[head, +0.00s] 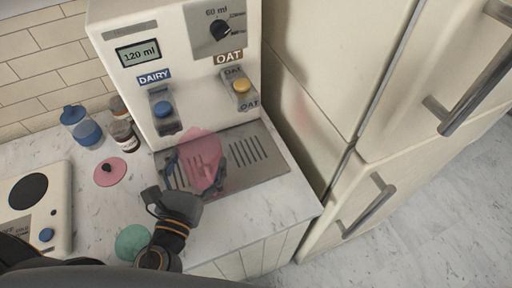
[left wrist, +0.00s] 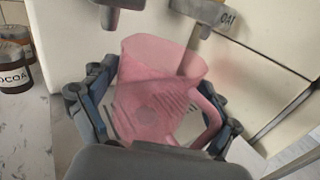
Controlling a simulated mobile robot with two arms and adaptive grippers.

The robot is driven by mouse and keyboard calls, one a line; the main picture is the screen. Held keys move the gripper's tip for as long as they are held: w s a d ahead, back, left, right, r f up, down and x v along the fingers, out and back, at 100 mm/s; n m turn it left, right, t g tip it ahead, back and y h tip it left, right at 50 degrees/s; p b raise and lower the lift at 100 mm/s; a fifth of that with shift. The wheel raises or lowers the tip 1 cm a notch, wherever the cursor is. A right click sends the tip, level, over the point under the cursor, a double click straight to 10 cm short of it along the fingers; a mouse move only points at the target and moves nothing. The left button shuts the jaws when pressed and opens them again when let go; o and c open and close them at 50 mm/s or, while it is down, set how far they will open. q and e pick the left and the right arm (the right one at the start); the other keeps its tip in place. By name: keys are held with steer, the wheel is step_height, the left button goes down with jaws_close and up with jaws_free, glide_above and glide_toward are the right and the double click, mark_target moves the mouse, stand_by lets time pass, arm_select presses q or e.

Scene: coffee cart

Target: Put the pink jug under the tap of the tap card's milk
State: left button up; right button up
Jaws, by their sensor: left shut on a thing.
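My left gripper (head: 196,174) is shut on the translucent pink jug (head: 203,152), one finger on each side of it. The jug is at the drip tray (head: 264,170), in front of the milk dispenser (head: 185,75). In the left wrist view the jug (left wrist: 160,85) looks upright with its mouth open. The left-hand tap, labelled DAIRY, (head: 163,110) has a blue button. I cannot make out a tap card. My right gripper is not in view.
A pink lid (head: 110,172) and a green rounded object (head: 132,242) lie on the marble counter. A blue jug (head: 82,127) and small jars (head: 123,135) stand left of the dispenser. A white appliance (head: 35,205) is at far left. A fridge (head: 335,75) stands at right.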

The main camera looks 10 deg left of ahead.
arm_select(q)
steer(key=s+d+b, duration=0.1)
steer(key=s+d+f, duration=0.1)
steer(key=s+d+f+b, duration=0.1)
steer(key=s+d, duration=0.1)
steer(key=shift+f+b, duration=0.1)
steer(key=shift+b, duration=0.2)
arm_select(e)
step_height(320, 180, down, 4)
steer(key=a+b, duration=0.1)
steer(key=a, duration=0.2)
arm_select(q)
steer(key=w+d+p, duration=0.1)
steer(key=w+p, duration=0.1)
steer(key=w, duration=0.3)
steer(key=w+d+f+p, duration=0.1)
steer(key=w, duration=0.4)
steer(key=w+d+f+p, duration=0.1)
steer(key=w+p, duration=0.1)
steer(key=w, duration=0.3)
steer(key=shift+w+d+f+p, duration=0.1)
steer(key=shift+w+d+p, duration=0.1)
steer(key=shift+d+p, duration=0.15)
steer(key=shift+f, duration=0.2)
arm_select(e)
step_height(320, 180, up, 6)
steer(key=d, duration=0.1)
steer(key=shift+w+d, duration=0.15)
